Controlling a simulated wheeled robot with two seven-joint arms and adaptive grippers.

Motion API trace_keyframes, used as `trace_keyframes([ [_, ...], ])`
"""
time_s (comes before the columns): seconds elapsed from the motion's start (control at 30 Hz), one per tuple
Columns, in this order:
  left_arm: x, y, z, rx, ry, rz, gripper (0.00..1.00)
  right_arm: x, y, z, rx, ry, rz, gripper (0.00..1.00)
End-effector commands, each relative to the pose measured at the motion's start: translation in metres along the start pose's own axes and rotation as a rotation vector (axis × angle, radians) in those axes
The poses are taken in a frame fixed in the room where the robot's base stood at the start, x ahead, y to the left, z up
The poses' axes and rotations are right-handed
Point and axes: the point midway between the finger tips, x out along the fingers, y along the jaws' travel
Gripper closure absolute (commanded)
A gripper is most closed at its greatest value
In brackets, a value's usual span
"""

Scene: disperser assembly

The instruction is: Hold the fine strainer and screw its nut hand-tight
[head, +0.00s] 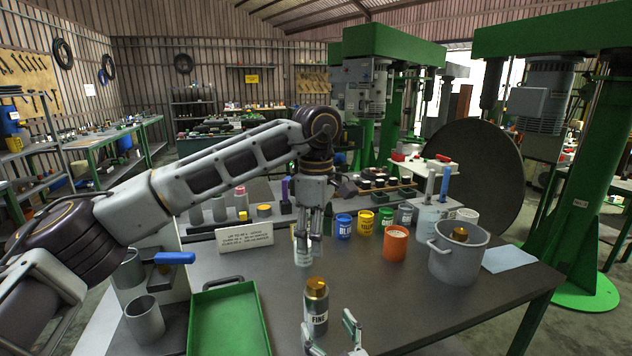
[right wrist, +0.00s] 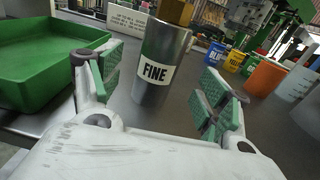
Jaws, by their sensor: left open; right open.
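The fine strainer (head: 316,312) is a grey metal cylinder with a white label reading FINE. It stands upright on the dark table near the front. Its brass nut (head: 317,288) sits on top. My right gripper (head: 334,335) is open at the bottom of the head view, just in front of the strainer. In the right wrist view the strainer (right wrist: 160,65) stands ahead, between and beyond the open green-padded fingers, with no visible contact. The nut (right wrist: 175,11) is cut off by the top edge there. My left gripper (head: 308,243) points down, open and empty, behind and above the strainer.
A green tray (head: 262,318) lies left of the strainer. A grey pot (head: 474,262) with a brass piece inside and an orange container (head: 395,244) stand at right. Blue, yellow and green paint cans line the back. A sign (head: 244,236) stands behind the tray. Table right of the strainer is clear.

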Motion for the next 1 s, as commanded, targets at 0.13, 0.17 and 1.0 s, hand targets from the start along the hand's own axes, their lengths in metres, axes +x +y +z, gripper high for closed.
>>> trace_keyframes([
  [0.13,0.0,0.0,0.0,0.0,0.0,0.0,0.41,-0.012,0.0,-0.001,0.001,0.002,0.001,0.23],
  [0.17,0.0,0.0,0.0,0.0,0.0,0.0,0.41,-0.015,0.0,-0.001,0.001,0.002,0.001,0.23],
  [1.0,0.0,0.0,0.0,0.0,0.0,0.0,0.41,-0.051,0.0,0.0,0.0,0.0,0.001,0.23],
])
